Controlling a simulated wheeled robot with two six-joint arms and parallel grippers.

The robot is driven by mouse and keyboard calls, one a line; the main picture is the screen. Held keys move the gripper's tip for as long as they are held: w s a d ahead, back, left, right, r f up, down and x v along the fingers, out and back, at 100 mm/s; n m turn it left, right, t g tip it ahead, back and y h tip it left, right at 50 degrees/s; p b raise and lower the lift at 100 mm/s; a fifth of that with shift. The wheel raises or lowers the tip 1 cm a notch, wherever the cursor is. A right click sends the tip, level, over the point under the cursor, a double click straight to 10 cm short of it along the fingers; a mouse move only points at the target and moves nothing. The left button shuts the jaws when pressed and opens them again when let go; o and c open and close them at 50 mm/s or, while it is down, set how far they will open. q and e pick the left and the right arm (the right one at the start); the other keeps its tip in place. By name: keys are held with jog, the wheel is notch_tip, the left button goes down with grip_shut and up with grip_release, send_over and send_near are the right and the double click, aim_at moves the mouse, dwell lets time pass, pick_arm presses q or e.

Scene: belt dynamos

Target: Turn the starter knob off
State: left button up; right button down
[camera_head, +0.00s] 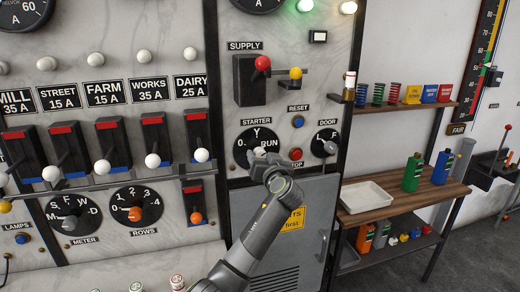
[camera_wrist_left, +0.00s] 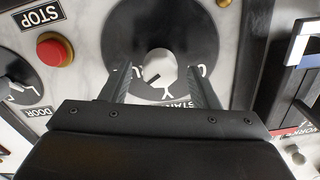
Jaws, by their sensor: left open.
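The starter knob (camera_wrist_left: 158,66) shows in the left wrist view as a pale round knob on a black dial plate (camera_wrist_left: 190,25) with white lettering. A short dark mark is on or beside the knob, but I cannot tell its setting. My left gripper (camera_wrist_left: 158,88) is open, with one finger on each side of the knob's lower part in that view. I cannot tell whether the fingers touch it. In the head view, the left gripper (camera_head: 259,163) covers the knob and the lower part of the starter dial (camera_head: 244,142); "RUN" is readable on the right. My right gripper is not in view.
The red stop button (camera_head: 296,154) and the door dial (camera_head: 325,143) are right of the starter. A blue reset button (camera_head: 298,121) is above the stop button. The supply lever with its red ball (camera_head: 263,63) is higher up. A grey cabinet (camera_head: 310,225) is below.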

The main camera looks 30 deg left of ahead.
pick_arm(q)
jog(key=shift+p+x, duration=0.3)
jog(key=shift+x, duration=1.1)
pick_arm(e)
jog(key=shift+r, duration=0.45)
pick_arm(q)
jog(key=shift+c, duration=0.4)
